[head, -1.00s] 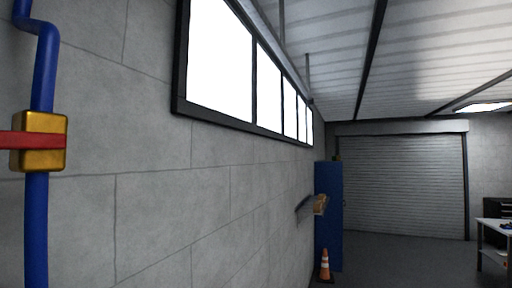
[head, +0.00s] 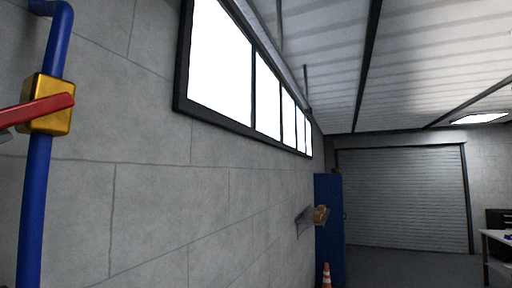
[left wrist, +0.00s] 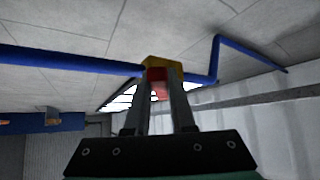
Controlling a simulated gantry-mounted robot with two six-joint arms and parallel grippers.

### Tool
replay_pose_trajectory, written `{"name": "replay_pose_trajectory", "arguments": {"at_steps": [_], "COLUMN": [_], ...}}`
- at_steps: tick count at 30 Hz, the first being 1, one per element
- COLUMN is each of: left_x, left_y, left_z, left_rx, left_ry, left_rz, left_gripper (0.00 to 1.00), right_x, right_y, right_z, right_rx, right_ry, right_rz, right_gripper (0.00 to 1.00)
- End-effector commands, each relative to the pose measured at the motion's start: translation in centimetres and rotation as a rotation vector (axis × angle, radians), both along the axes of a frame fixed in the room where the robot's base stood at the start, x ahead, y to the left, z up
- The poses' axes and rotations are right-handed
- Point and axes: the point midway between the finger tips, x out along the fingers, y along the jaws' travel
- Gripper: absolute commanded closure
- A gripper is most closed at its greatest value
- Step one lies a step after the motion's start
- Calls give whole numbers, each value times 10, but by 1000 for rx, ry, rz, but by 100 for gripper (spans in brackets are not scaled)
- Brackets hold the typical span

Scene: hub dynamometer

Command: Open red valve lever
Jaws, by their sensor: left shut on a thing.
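The red valve lever (head: 42,110) shows at the left edge of the head view, across the front of a brass-yellow valve body (head: 57,125) on a blue pipe (head: 38,195). It slants, with its left end lower and cut off by the frame edge. In the left wrist view, my left gripper (left wrist: 161,82) is shut on the red lever (left wrist: 158,76), which lies between its two grey fingers. The yellow valve body (left wrist: 175,64) is just beyond the fingertips. A small grey bit beside the lever in the head view may be part of this gripper. My right gripper is not in view.
The pipe runs along a grey block wall (head: 150,190) with a long window (head: 220,65) above. A blue cabinet (head: 330,225), a traffic cone (head: 326,277) and a roller door (head: 405,200) stand farther off. The space right of the wall is open.

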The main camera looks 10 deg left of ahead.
Motion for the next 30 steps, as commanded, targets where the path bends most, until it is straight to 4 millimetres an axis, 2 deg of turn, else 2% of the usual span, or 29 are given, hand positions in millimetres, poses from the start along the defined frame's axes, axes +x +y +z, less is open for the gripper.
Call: {"name": "replay_pose_trajectory", "arguments": {"at_steps": [13, 14, 18, 19, 30], "left_x": [1, 1, 1, 1, -1], "left_y": [0, 0, 0, 0, -2], "left_z": [-1, -1, -1, -1, -6], "left_rx": [-5, -5, -5, -4, -4], "left_ry": [-13, -13, -13, -13, -14], "left_rz": [2, 1, 2, 1, 0], "left_gripper": [100, 76, 51, 48, 48], "right_x": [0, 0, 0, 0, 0], "right_y": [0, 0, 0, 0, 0], "right_z": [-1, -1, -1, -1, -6], "right_rx": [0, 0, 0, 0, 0], "right_ry": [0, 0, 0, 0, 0], "right_rz": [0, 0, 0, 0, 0], "right_gripper": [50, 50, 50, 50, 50]}}
